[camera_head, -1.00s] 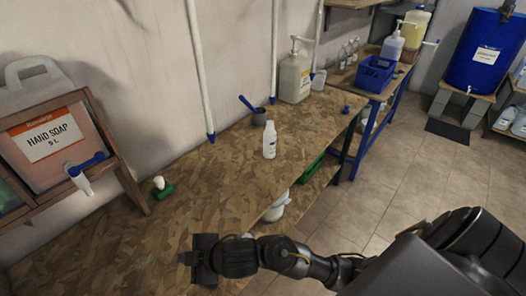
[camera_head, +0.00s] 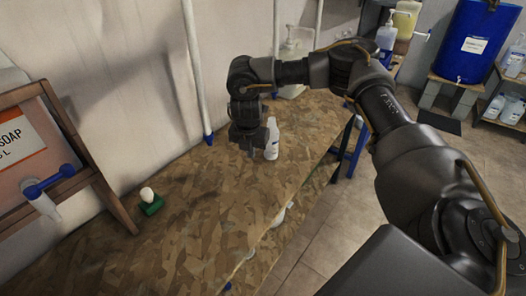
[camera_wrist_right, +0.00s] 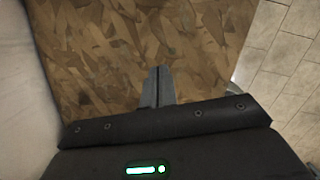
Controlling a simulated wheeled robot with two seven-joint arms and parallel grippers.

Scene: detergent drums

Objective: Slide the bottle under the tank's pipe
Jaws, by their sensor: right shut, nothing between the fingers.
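The small white bottle (camera_head: 271,140) stands upright on the chipboard bench in the head view. My right gripper (camera_head: 250,152) points down just left of it, shut and empty, close to its side; I cannot tell whether they touch. In the right wrist view the shut fingers (camera_wrist_right: 158,85) point at the bench top, and I cannot make out the bottle there. The hand soap tank (camera_head: 20,138) is at the left, cut off by the frame edge, in a wooden stand. Its pipe has a blue tap (camera_head: 48,182) and a pale spout (camera_head: 45,206). My left gripper is not in view.
A green block with a white knob (camera_head: 151,203) sits on the bench (camera_head: 200,240) between tank and bottle. A large pump bottle (camera_head: 293,60) stands at the back, partly behind my arm. White wall pipes stand behind the bench. Its front left is clear.

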